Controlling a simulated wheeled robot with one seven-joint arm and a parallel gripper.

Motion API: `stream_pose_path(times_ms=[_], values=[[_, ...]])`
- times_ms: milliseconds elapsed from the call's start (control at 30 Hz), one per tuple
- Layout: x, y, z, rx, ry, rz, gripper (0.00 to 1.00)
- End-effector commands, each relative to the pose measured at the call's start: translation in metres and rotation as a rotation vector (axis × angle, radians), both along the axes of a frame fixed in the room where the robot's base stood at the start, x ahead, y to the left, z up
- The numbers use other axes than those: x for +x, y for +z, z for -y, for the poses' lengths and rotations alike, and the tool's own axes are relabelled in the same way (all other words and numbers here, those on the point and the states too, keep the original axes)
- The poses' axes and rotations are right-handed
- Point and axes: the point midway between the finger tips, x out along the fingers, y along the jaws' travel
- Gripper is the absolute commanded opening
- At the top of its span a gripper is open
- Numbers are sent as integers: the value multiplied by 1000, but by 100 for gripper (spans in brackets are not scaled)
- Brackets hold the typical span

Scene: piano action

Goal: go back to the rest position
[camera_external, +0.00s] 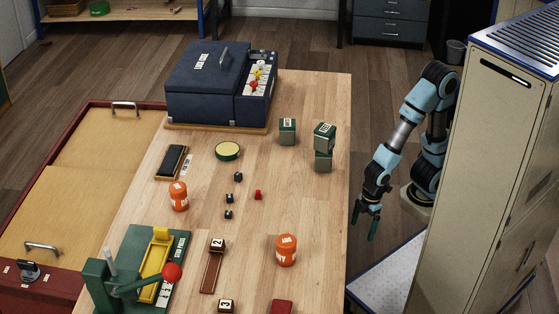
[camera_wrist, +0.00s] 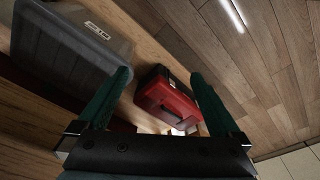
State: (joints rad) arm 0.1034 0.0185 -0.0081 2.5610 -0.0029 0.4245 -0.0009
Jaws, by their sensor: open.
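My gripper (camera_external: 367,222) hangs with its green fingers pointing down, in the gap between the wooden table and the tall beige cabinet. The fingers are spread apart with nothing between them. In the wrist view my gripper (camera_wrist: 160,95) is also open and empty. Beyond its fingers that view shows a red box with a black lid (camera_wrist: 167,98) and a grey bin (camera_wrist: 75,40) on wooden surfaces. My gripper touches nothing that I can see.
The wooden table (camera_external: 325,200) is left of my arm. It holds green blocks (camera_external: 324,135), an orange canister (camera_external: 286,250), a dark blue case (camera_external: 205,85) and a green lever press (camera_external: 100,285). The beige cabinet (camera_external: 480,150) stands close on the right.

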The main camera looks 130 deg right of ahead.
Motion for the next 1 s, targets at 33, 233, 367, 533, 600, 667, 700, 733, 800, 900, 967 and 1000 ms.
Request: stream_pose_path(times_ms=[33,233,367,533,600,667,700,733,800,900,967,1000], values=[[0,17,0,0,2,0,100],[1,51,0,-1,5,1,100],[1,81,0,-1,7,1,100],[1,135,0,-1,8,1,100],[1,157,0,-2,8,1,100],[1,176,0,-2,8,1,100],[1,188,-1,-2,8,1,100],[1,197,0,-2,8,1,100],[1,216,0,-2,8,1,100],[1,236,-1,-2,8,1,100],[1,244,-1,-2,8,1,100],[1,247,0,-2,8,1,100]])
